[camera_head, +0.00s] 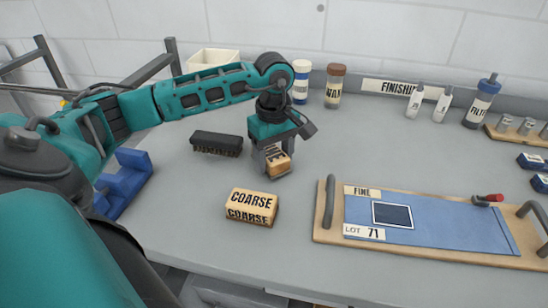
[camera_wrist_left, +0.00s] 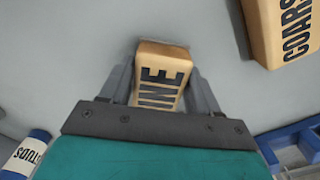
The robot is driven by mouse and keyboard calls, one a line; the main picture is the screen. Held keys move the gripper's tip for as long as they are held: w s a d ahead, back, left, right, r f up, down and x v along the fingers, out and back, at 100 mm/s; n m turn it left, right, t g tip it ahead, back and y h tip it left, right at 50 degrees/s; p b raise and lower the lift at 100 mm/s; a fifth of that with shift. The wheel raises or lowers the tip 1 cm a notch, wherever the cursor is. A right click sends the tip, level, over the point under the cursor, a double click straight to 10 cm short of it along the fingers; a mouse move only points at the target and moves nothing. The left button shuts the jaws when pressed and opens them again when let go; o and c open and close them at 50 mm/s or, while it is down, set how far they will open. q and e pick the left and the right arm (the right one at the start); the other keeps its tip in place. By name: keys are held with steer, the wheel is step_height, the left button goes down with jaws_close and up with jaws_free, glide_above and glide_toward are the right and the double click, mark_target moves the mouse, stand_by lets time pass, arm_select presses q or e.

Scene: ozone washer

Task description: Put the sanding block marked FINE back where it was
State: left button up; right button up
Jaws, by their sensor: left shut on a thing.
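My left gripper (camera_head: 278,163) is shut on the sanding block marked FINE (camera_head: 280,166), left of the board. In the left wrist view the block (camera_wrist_left: 160,78) sits between the two fingers (camera_wrist_left: 158,90), with part of its lettering hidden by the gripper. I cannot tell whether the block touches the table. The block marked COARSE (camera_head: 250,206) lies on the table just in front of it; it also shows at the upper right of the left wrist view (camera_wrist_left: 280,30). My right gripper is not in view.
A wooden board (camera_head: 325,236) with a blue sheet (camera_head: 450,225), a FINE label (camera_head: 362,191), a white-outlined dark rectangle (camera_head: 392,215) and a LOT 71 label (camera_head: 364,232) lies right. A dark brush (camera_head: 217,143) lies left. Bottles, including a WAX one (camera_head: 334,88), stand behind.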

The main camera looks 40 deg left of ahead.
mark_target(274, 154)
arm_select(q)
steer(key=shift+f, duration=0.3)
steer(key=shift+f, duration=0.1)
steer(key=shift+f, duration=0.15)
steer(key=o, duration=0.9)
steer(key=shift+o, duration=0.2)
step_height(274, 154, up, 13)
steer(key=shift+f, duration=0.2)
